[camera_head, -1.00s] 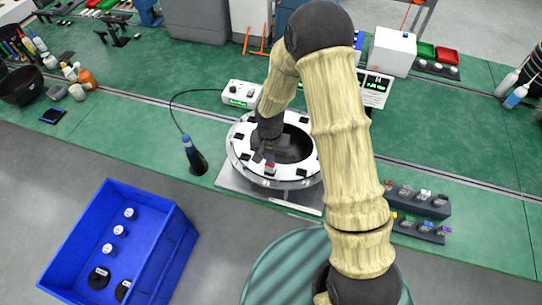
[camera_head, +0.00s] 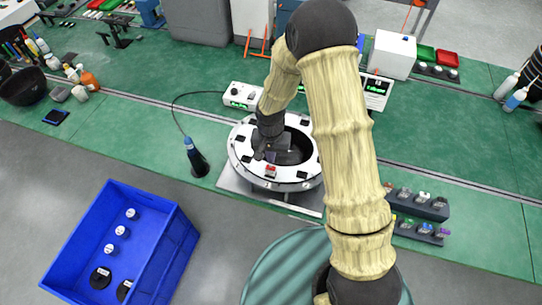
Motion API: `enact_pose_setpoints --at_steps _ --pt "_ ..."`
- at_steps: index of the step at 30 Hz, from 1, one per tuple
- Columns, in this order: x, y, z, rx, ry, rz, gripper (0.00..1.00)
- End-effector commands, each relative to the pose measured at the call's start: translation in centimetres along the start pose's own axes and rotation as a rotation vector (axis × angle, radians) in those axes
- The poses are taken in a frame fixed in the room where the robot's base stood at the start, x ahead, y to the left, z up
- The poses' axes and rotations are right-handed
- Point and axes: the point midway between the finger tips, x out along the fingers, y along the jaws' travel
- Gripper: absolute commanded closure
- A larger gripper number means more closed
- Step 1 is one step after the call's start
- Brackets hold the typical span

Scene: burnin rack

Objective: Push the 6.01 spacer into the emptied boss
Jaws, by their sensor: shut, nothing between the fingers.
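A white ring fixture (camera_head: 240,165) with several black pads stands on a grey plate on the green bench. A small red-and-white piece (camera_head: 270,171) sits at the ring's front edge. I cannot read any label on it, and cannot tell how deep it sits or whether it is the 6.01 spacer. My gripper (camera_head: 261,155) is shut and empty above the ring's front left part, just up and left of the red piece and apart from it. My arm hides part of the ring's right side and the bench behind it.
A two-step dark rack (camera_head: 432,213) with several small coloured-tag parts stands right of my arm. A blue crate (camera_head: 172,255) on the floor holds white and black pieces. A blue-black hand tool (camera_head: 195,157) on a cable stands left of the ring.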

Motion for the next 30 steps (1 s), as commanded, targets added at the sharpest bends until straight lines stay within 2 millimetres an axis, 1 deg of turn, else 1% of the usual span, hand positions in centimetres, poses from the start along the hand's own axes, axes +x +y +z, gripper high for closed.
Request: enact_pose_setpoints --at_steps 8,11,14,20,30 --pt "0.0 -0.1 0.0 -0.002 0.000 0.000 1.00" --pt "-0.3 -0.1 0.0 -0.002 0.001 -0.001 1.00" --pt "-1.0 -0.1 0.0 -0.002 0.002 -0.001 1.00" --pt "-3.6 -0.1 -0.1 -0.001 0.005 -0.003 1.00" --pt "-9.3 -0.1 -0.1 -0.001 0.005 -0.002 1.00"
